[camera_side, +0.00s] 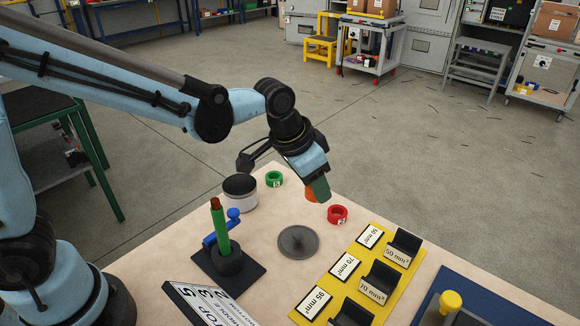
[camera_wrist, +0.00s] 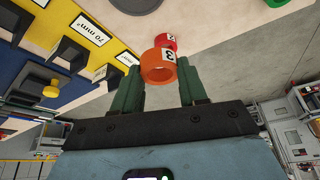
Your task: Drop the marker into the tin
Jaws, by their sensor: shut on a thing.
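My gripper (camera_side: 319,188) is shut on an orange ring marker (camera_side: 311,196) and holds it above the table. In the wrist view the orange marker (camera_wrist: 158,75), with a "3" on it, sits between the two green fingers. The tin (camera_side: 240,194) is a pale round can with a dark top, standing on the table to the left of my gripper. Its inside cannot be made out. A round grey disc (camera_side: 298,242), perhaps a lid, lies flat on the table below the gripper.
A green ring (camera_side: 274,179) lies beside the tin and a red ring (camera_side: 338,215) right of the gripper. A black stand (camera_side: 229,262) holds an upright green cable near the tin. A yellow plate (camera_side: 334,281) with labelled black holders is at right.

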